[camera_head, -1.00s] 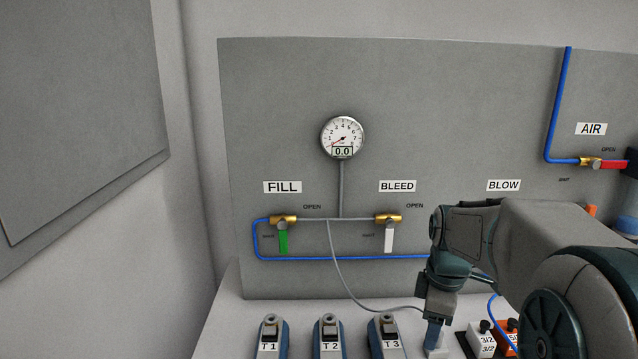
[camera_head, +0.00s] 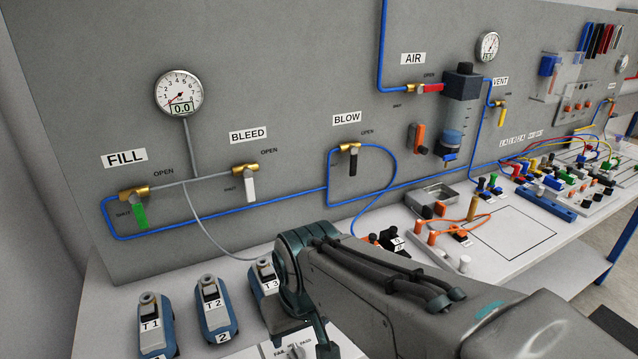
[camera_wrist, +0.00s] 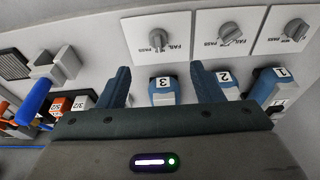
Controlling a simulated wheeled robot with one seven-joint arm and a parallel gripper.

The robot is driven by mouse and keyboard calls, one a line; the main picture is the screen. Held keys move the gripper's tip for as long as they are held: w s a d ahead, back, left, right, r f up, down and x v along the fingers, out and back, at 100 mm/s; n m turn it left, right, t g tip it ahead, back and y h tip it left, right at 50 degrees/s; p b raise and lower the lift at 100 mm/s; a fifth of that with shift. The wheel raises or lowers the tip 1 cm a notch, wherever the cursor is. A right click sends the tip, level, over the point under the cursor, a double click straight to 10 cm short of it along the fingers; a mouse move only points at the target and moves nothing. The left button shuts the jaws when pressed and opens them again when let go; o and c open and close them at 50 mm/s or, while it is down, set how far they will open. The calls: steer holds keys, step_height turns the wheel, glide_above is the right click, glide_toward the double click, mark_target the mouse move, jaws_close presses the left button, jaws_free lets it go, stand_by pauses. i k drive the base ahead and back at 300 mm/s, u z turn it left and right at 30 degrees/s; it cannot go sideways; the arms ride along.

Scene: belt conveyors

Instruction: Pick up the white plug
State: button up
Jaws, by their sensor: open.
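A small white peg (camera_head: 465,264) that looks like a plug stands on the bench at the right in the head view, near the orange pegs. I cannot tell for certain that it is the task's white plug. My gripper (camera_wrist: 159,72) is open in the wrist view, with nothing held between its two blue fingers. The blue unit marked 3 (camera_wrist: 163,87) shows beyond the gap between the fingers. In the head view my gripper is low at the bottom centre, by the T3 unit (camera_head: 264,274), mostly hidden by my arm and the frame edge.
Units T1 (camera_head: 152,322) and T2 (camera_head: 212,305) stand left of T3. Grey FAIL/PASS knobs (camera_wrist: 229,33) line the wrist view's top. A grey hose (camera_head: 205,232) runs down from the panel. A metal tray (camera_head: 432,194) and many coloured pegs crowd the right bench.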

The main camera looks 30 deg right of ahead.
mark_target(465, 261)
steer(key=u, duration=0.15)
steer(key=k, duration=0.35)
steer(key=z, duration=1.65)
